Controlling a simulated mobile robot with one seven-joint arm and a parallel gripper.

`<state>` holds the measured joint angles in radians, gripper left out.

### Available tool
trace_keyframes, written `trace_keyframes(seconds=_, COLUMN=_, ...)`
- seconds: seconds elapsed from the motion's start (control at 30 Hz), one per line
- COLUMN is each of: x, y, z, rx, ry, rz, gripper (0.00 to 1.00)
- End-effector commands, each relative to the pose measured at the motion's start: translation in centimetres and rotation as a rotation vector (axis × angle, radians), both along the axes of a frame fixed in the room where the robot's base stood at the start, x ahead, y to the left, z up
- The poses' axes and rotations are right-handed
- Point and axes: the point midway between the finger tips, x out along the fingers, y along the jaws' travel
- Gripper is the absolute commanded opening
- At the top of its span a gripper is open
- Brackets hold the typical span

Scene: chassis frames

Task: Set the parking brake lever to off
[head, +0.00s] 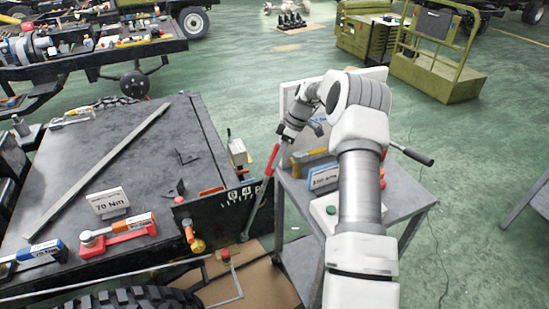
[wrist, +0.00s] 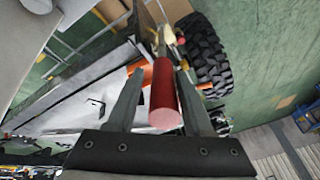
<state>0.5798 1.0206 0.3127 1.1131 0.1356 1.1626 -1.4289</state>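The parking brake lever stands tilted beside the chassis edge, with a red grip (head: 272,162) at the top of a grey shaft (head: 251,220). In the wrist view the red grip (wrist: 165,95) lies between my fingers, its round end toward the camera. My gripper (wrist: 160,75) is open, one finger on each side of the grip, with a visible gap on the left; contact on the right is unclear. In the head view my gripper (head: 280,140) is by the top of the grip, its fingertips hard to make out.
A grey side table (head: 400,198) with a blue-framed sign (head: 324,178) stands under my arm. The chassis deck (head: 100,165) at left carries a long bar, a "70 Nm" sign (head: 109,202) and tools. A tyre (head: 135,298) is at the front. Green floor lies open behind.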

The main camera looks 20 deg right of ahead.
Motion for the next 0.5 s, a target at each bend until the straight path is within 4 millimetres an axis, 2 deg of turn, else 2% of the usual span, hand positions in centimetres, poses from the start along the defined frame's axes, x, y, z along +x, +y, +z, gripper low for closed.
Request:
trace_keyframes(seconds=0.03, x=0.0, y=0.1, z=0.0, rx=0.001, ry=0.000, rz=0.001, gripper=0.61)
trace_keyframes(seconds=0.07, x=0.0, y=0.1, z=0.0, rx=0.001, ry=0.000, rz=0.001, gripper=0.67)
trace_keyframes(seconds=0.37, x=0.0, y=0.2, z=0.1, rx=0.002, ry=0.001, rz=0.004, gripper=0.67)
trace_keyframes(seconds=0.5, x=0.1, y=-0.2, z=1.0, rx=0.002, ry=-0.002, rz=0.002, gripper=0.67)
